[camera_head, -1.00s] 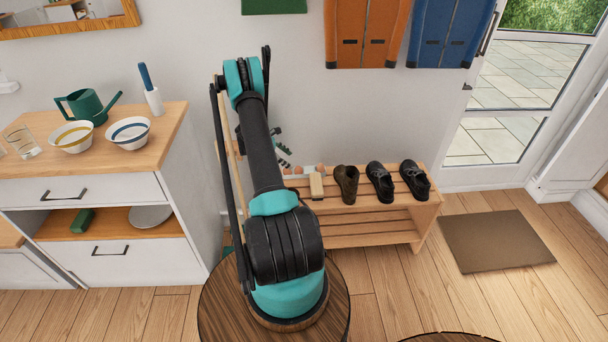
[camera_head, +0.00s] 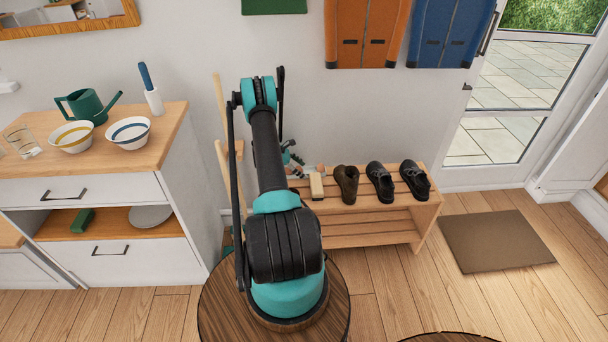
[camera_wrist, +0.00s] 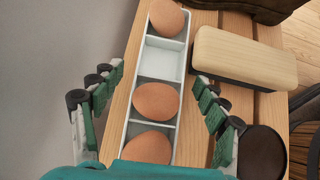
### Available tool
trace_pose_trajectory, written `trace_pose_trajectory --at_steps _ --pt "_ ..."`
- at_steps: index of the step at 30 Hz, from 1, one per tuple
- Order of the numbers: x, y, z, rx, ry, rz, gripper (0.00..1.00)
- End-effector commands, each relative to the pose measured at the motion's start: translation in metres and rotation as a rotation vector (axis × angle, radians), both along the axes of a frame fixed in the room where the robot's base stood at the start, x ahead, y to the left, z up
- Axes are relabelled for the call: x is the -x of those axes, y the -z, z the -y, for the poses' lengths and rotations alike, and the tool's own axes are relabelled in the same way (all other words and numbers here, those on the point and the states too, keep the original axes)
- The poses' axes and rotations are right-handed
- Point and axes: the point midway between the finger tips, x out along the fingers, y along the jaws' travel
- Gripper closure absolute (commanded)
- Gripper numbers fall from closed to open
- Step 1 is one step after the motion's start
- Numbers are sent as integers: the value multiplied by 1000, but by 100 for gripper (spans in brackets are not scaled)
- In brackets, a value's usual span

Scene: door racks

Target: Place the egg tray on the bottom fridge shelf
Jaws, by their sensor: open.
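The egg tray (camera_wrist: 162,65) is a narrow white tray with compartments, lying on a slatted wooden bench. In the wrist view it holds three brown eggs (camera_wrist: 158,100), and one compartment between them is empty. My gripper (camera_wrist: 158,80) is open, with its green-padded fingers on either side of the tray and apart from it. My gripper also shows in the head view (camera_head: 291,158), small and partly hidden behind my arm. My arm and gripper hide part of the tray there. No fridge is in view.
The bench (camera_head: 365,212) stands against the wall. A wood-backed brush (camera_wrist: 245,57) lies right beside the tray, and dark shoes (camera_head: 380,182) stand farther right. A cabinet (camera_head: 160,175) with bowls and a watering can is on the left. The floor by the doormat (camera_head: 495,240) is clear.

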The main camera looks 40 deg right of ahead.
Motion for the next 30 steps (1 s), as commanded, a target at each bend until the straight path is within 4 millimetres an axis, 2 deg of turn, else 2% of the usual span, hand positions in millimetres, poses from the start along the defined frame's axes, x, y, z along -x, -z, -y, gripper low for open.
trace_pose_trajectory --at_steps 3,18,25,30 --pt "0 0 0 0 0 0 26" --pt "0 -1 0 0 0 0 86" --pt "0 -2 0 0 0 0 86" --pt "-1 -11 0 0 0 0 86"
